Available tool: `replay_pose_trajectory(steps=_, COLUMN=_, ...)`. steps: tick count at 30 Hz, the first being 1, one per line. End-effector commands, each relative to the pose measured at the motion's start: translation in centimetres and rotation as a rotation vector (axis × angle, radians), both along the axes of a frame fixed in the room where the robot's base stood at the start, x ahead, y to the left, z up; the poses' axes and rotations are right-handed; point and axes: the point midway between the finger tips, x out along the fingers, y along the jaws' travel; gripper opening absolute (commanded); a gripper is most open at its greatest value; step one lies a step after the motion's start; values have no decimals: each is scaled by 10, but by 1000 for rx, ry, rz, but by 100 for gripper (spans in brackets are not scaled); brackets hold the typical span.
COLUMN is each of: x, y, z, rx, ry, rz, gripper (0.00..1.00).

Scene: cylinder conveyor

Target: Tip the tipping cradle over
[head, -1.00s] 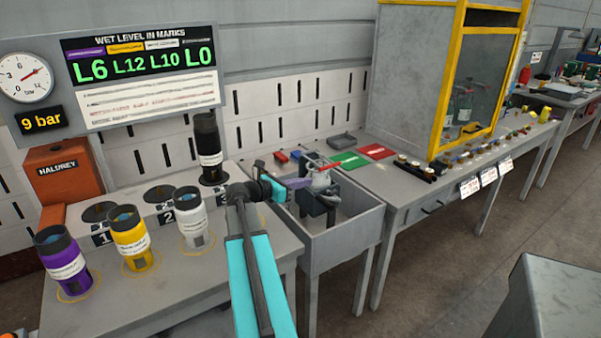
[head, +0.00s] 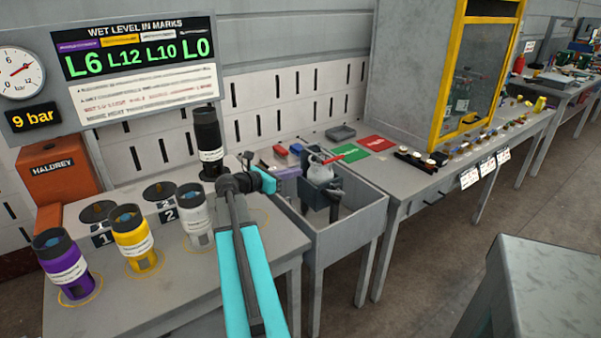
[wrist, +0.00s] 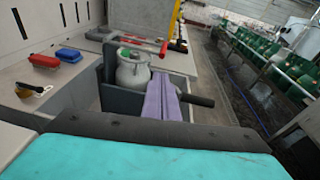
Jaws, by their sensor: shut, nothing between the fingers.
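The tipping cradle (head: 318,193) is a dark grey holder standing in a grey open-topped basin (head: 350,212). It holds a small pale grey pot (head: 319,170), which looks upright. In the wrist view the cradle (wrist: 108,78) stands around the pot (wrist: 132,70). A dark bar-like handle (wrist: 198,100) sticks out to the right behind my fingers. My gripper (wrist: 163,100) has purple fingers, shut and empty, in front of the pot in that view. In the head view my gripper (head: 288,173) is left of the cradle. Whether it touches the cradle I cannot tell.
Purple, yellow and white cylinders stand on the left bench (head: 190,275), with a black one (head: 207,145) close behind my wrist. A yellow-framed cabinet (head: 450,90) stands on the right bench.

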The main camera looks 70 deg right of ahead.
Motion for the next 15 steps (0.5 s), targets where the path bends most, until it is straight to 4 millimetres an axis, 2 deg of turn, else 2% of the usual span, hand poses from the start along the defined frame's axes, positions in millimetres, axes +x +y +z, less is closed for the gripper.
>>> replay_pose_trajectory(steps=15, x=-32, y=-58, z=-12, rx=0, ry=1, rz=-6, gripper=0)
